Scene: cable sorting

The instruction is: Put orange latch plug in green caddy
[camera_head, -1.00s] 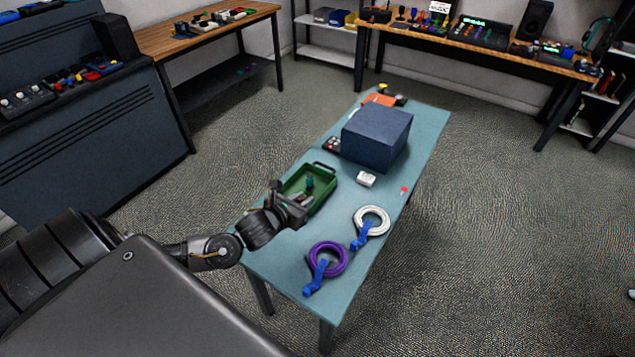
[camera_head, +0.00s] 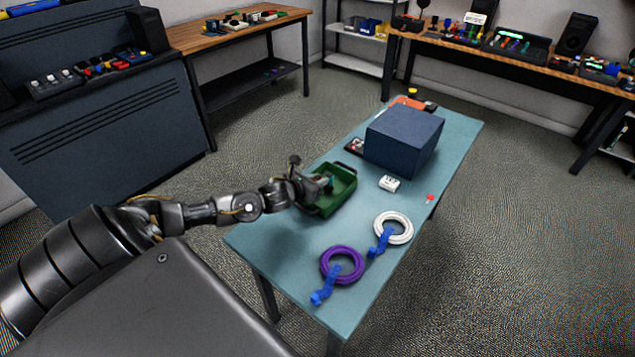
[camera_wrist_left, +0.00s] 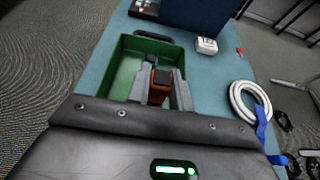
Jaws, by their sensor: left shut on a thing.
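The green caddy (camera_head: 349,192) sits on the blue-green table, and it fills the upper left of the left wrist view (camera_wrist_left: 115,72). My left gripper (camera_head: 322,184) is over the caddy's left part. In the left wrist view its fingers (camera_wrist_left: 159,92) are shut on the orange latch plug (camera_wrist_left: 160,84), which has a dark top and orange sides. The plug is over or inside the caddy; its exact height is hard to tell. My right gripper is not in view.
A large dark blue box (camera_head: 403,142) stands behind the caddy. A small white block (camera_head: 389,183), a white cable coil (camera_head: 394,228) and a purple cable coil (camera_head: 342,265) with blue straps lie to the right and front. The table's front left is clear.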

